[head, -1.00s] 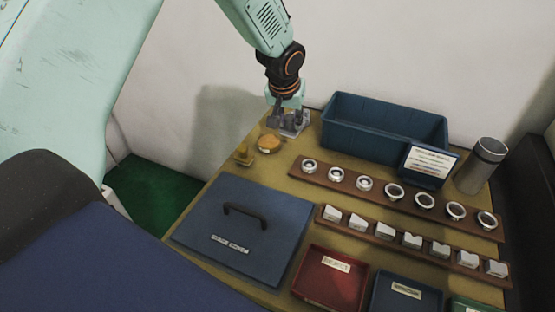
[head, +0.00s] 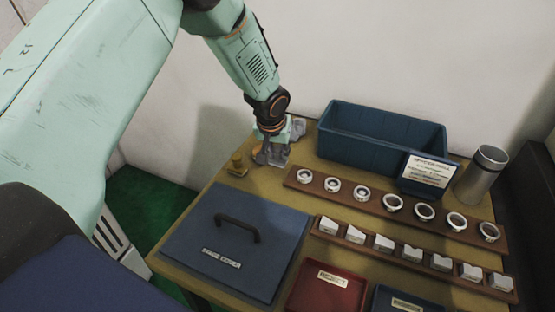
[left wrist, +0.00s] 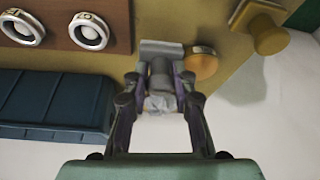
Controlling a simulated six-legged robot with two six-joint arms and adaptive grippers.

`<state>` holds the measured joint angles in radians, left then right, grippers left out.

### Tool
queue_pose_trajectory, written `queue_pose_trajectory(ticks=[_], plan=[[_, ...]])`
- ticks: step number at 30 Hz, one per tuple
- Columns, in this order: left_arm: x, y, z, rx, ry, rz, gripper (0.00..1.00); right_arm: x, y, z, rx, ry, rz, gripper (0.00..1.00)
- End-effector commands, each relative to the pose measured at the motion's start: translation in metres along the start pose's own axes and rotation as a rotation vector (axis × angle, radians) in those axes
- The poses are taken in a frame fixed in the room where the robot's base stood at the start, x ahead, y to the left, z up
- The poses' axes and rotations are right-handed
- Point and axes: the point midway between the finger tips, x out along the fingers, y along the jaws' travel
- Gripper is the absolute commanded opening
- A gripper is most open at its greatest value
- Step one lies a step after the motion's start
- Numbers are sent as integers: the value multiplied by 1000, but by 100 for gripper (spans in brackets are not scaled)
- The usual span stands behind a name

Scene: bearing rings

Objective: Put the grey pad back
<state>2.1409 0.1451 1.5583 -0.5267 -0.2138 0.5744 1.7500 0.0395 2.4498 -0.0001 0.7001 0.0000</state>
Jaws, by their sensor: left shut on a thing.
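My left gripper (head: 272,157) is low over the far left part of the table, behind the blue lid. In the left wrist view its fingers (left wrist: 160,85) are closed around a grey rounded thing (left wrist: 160,72), which looks like the grey pad; the fingers partly hide it. A pale grey flat piece (left wrist: 161,48) lies just beyond the fingertips. I cannot tell whether the held thing touches the table. My right gripper is not in view.
A yellow knobbed piece (head: 237,165) stands left of the gripper. The blue lid (head: 205,268) with its handle lies in front. A blue bin (head: 335,147) and a rack of rings (head: 375,196) are to the right, with a steel cylinder (head: 483,176) beyond.

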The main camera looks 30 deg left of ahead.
Motion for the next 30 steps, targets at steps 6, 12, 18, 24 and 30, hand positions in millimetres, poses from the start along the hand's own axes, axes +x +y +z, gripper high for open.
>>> queue_pose_trajectory(ticks=[6,12,18,24,30], plan=[[26,0,10,1,-1,-1,0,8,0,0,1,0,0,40],[24,0,10,-1,0,-1,0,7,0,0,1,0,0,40],[25,0,10,-1,0,-1,38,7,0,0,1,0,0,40],[25,0,10,-1,-1,-1,49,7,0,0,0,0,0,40],[25,0,10,-1,-1,-1,49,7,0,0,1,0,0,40]])
